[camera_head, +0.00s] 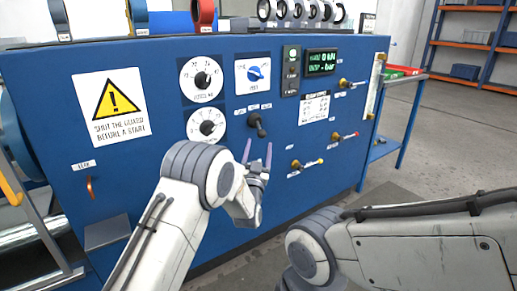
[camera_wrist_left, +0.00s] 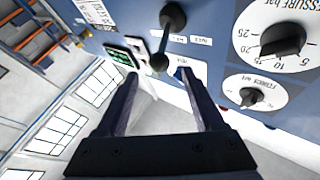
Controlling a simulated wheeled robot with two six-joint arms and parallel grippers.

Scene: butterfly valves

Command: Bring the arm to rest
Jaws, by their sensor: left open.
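My left gripper (camera_head: 257,150) is in front of the blue control panel (camera_head: 150,180), with its two fingers apart and nothing between them. In the left wrist view the open fingers (camera_wrist_left: 160,85) point toward the panel, and a black lever (camera_wrist_left: 162,38) shows beyond them. In the head view this lever (camera_head: 257,126) sits just above the fingertips; I cannot tell if they touch it, but a gap seems to show. My right arm (camera_head: 420,245) comes in from the right, low in front of the panel. Its gripper is out of the picture.
The panel carries dials (camera_head: 201,79), a timer knob (camera_head: 255,73), a display (camera_head: 321,62) and small brass valve handles (camera_head: 306,164). A warning sign (camera_head: 110,105) is at the left. Several butterfly valves (camera_head: 300,10) stand on top. A trolley (camera_head: 400,85) and shelves (camera_head: 475,45) are right; floor there is clear.

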